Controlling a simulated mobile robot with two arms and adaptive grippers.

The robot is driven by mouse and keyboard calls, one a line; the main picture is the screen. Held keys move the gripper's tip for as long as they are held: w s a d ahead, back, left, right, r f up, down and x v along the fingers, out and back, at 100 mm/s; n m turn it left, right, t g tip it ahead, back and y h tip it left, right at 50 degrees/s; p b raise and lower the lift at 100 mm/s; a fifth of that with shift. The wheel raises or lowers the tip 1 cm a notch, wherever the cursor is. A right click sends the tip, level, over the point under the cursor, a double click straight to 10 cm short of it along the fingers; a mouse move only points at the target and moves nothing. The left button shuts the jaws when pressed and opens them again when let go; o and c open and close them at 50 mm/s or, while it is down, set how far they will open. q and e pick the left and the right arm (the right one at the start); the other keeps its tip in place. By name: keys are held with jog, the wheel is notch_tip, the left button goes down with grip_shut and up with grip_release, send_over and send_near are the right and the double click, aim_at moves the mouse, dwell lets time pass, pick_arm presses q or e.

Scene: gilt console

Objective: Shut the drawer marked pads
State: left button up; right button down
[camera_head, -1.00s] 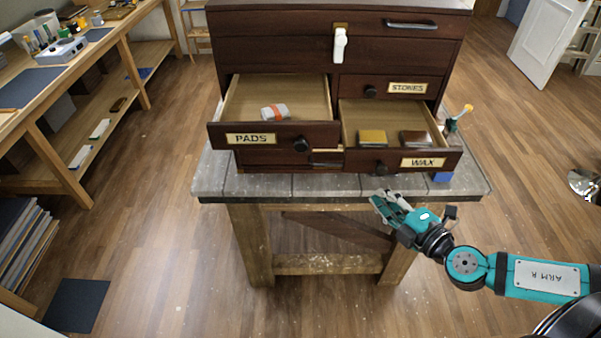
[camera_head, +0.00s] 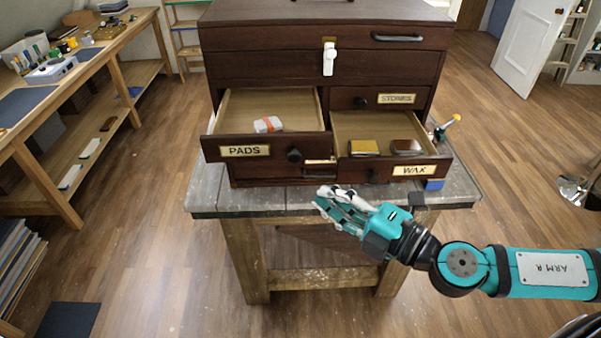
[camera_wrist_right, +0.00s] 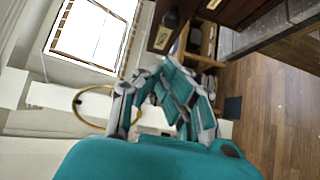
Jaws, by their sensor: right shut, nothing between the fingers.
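The drawer marked PADS (camera_head: 222,152) is pulled open at the left of a dark wooden chest (camera_head: 270,65) in the head view. It has a round dark knob (camera_head: 294,155) at its front's right side, and a white and orange pad (camera_head: 268,124) lies inside. My right gripper (camera_head: 322,200) is shut and empty, below and a little right of the PADS front, apart from it, near the table's front edge. In the right wrist view the fingers (camera_wrist_right: 155,85) are together with nothing between them. My left gripper is not in view.
The drawer marked WAX (camera_head: 360,172) is also open, just right of PADS, with two blocks inside. The STONES drawer (camera_head: 350,98) above it is shut. The chest stands on a grey-topped table (camera_head: 207,195). A workbench (camera_head: 110,50) stands at the left; floor between is clear.

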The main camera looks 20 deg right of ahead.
jog(key=w+a+b, duration=0.1)
jog(key=w+a, duration=0.1)
jog(key=w, duration=0.7)
jog(key=shift+a+b, duration=0.2)
jog(key=shift+b, duration=0.1)
jog(key=shift+f, duration=0.1)
